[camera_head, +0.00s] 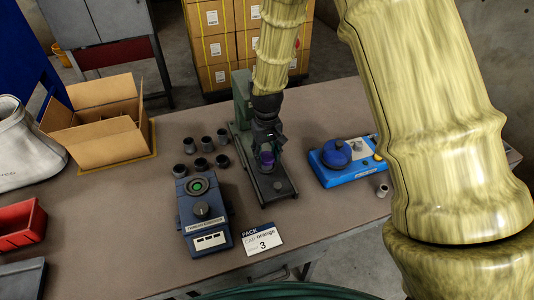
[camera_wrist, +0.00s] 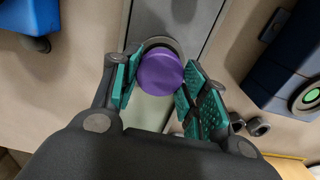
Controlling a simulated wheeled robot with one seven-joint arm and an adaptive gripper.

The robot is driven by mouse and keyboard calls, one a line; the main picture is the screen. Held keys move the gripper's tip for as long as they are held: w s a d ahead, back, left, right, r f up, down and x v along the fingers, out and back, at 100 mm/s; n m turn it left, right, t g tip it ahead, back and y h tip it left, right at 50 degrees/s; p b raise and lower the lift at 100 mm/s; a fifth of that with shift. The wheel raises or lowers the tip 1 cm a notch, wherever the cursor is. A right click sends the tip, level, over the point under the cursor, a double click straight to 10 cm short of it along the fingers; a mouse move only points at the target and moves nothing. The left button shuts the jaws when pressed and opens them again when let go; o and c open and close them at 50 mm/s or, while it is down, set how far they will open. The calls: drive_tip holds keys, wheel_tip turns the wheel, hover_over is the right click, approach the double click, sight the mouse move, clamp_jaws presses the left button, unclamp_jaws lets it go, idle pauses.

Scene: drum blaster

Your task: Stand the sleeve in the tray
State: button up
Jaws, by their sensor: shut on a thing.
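My gripper (camera_head: 267,148) is at the grey-green press-like stand (camera_head: 282,188) in the middle of the table. In the wrist view its teal-padded fingers (camera_wrist: 158,95) are shut on a small part with a purple top (camera_wrist: 160,73), probably the sleeve. A grey ring shows behind the purple top. In the head view the purple part (camera_head: 266,158) is partly hidden by the fingers, above the stand's dark base. I cannot tell whether it touches the base. Several dark grey hollow cylinders (camera_head: 222,161) stand to the left. Which container is the tray is unclear.
An open cardboard box (camera_head: 100,146) stands at left, and a red bin (camera_head: 23,226) at the left edge. A blue device with a knob (camera_head: 206,222) and a card reading "PACK CAP orange" (camera_head: 262,240) are in front. A blue fixture (camera_head: 343,172) stands right.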

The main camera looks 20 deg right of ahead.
sight(267, 156)
wheel_tip(267, 156, up, 15)
drive_tip(key=p, duration=1.1)
drive_tip(key=shift+p, duration=0.35)
idle(0.6)
